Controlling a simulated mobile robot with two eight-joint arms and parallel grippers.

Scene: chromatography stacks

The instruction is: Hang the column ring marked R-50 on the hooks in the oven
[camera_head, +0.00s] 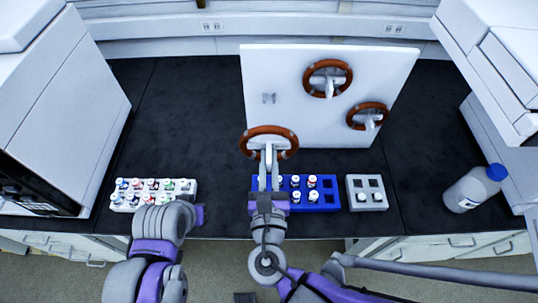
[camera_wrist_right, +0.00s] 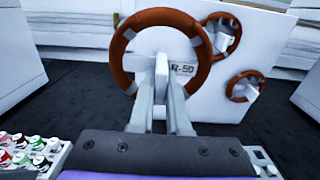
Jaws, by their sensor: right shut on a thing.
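My right gripper (camera_head: 268,158) is shut on a brown-orange column ring (camera_head: 268,130) with light bands, held upright in front of a white panel (camera_head: 385,75). In the right wrist view the ring (camera_wrist_right: 118,50) stands above the fingers (camera_wrist_right: 161,75). The text R-50 (camera_wrist_right: 182,68) shows inside the ring's outline; I cannot tell whether it is on the ring or the panel. A bare hook mount (camera_head: 268,98) is on the panel's left. Two similar rings hang at upper middle (camera_head: 313,68) and right (camera_head: 383,108). My left arm shows, but not its fingers.
A white vial rack (camera_head: 125,204) stands at left, a blue rack (camera_head: 325,203) and a small grey rack (camera_head: 354,186) at front middle. A bottle with a blue cap (camera_head: 468,190) stands at right. White instruments flank the dark bench (camera_head: 190,100).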

